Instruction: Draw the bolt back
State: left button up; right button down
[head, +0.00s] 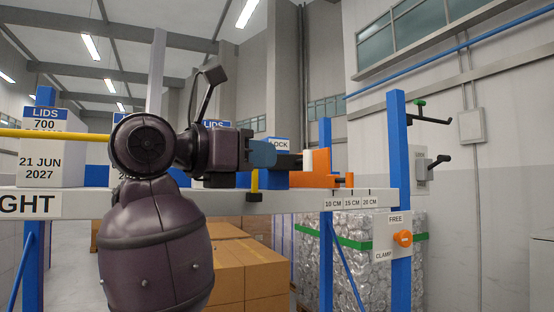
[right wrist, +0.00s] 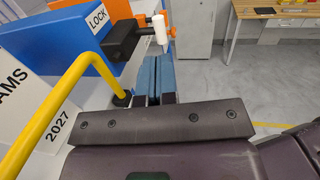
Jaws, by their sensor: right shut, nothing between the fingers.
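My right gripper (head: 275,154) comes in from the left in the head view. Its blue fingers (right wrist: 158,60) are shut with nothing between them. Just beyond the fingertips is a white upright knob (head: 308,161) beside a black block; in the right wrist view the knob (right wrist: 160,30) is close ahead of the tips, and I cannot tell whether they touch. An orange stepped bracket (head: 321,181) sits on the shelf around the knob. The black block (right wrist: 124,40) shows beside the knob in the right wrist view. My left gripper is not in view.
A blue box with a LOCK label (right wrist: 62,40) stands beside the fingers. A yellow rail (right wrist: 58,92) runs close to the left of them. The shelf (head: 300,200) has a ruler edge. An orange FREE/CLAMP knob (head: 403,238) is on the right post.

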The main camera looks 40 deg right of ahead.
pick_arm(q)
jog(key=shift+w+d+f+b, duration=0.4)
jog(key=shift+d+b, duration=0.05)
jog(key=shift+b, duration=0.15)
pick_arm(e)
jog(key=a, duration=0.7)
jog(key=shift+w+a, duration=0.25)
jog(key=shift+a, duration=0.05)
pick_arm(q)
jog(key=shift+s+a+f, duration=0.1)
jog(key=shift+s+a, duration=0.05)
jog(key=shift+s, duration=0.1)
pick_arm(e)
jog(key=shift+f, duration=0.1)
